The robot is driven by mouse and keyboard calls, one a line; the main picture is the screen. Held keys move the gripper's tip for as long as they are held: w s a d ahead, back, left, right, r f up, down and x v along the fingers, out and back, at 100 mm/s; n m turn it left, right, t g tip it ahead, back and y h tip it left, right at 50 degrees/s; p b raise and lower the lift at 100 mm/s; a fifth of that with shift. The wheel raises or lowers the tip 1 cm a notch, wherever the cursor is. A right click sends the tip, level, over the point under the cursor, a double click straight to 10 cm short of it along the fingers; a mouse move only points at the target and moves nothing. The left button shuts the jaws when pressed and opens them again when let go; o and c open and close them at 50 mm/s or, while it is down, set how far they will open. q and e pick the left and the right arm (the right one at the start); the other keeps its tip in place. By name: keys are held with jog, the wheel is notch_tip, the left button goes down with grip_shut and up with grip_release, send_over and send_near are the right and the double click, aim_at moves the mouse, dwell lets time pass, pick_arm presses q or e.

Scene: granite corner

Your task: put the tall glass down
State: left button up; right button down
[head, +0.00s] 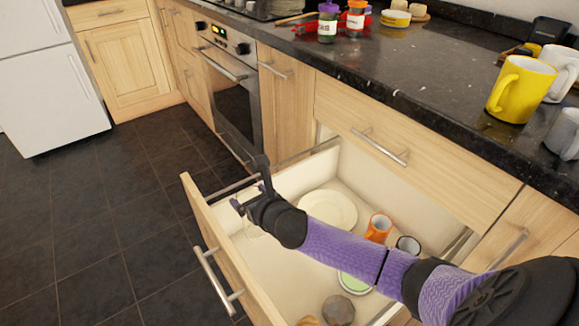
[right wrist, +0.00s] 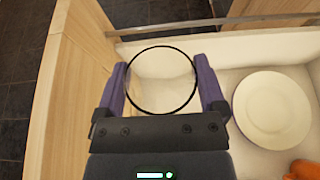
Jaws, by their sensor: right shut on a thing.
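My right gripper (head: 252,190) reaches over the open drawer (head: 211,222), near its front panel and far corner. In the right wrist view its two fingers (right wrist: 160,72) stand on either side of a clear tall glass (right wrist: 161,108), shut on it. The glass's dark round rim faces the camera, so it looks about upright. In the head view only a faint outline of the glass shows under the gripper. I cannot tell whether its base touches the drawer floor. My left gripper is not in view.
In the drawer are a white plate (head: 328,208), an orange mug (head: 378,228), a dark-rimmed cup (head: 407,245), a green-centred dish (head: 355,283) and a brown round thing (head: 338,310). The drawer floor beside the glass is bare. A yellow mug (head: 519,88) stands on the dark counter.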

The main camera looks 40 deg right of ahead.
aim_at(260, 228)
notch_tip(260, 228, down, 10)
jog(key=b, duration=0.7)
jog(key=shift+f, duration=0.25)
jog(key=shift+r, duration=0.35)
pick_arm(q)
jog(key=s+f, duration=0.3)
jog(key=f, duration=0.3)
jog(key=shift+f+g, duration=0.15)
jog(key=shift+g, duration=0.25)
pick_arm(e)
jog(key=shift+f, duration=0.1)
grip_release()
jog(key=shift+s+r, duration=0.1)
jog(key=shift+r, duration=0.15)
pick_arm(q)
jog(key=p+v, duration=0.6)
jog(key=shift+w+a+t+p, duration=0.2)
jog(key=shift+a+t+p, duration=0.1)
jog(key=shift+p, duration=0.1)
pick_arm(e)
jog(key=v, duration=1.1)
jog(key=shift+s, duration=0.4)
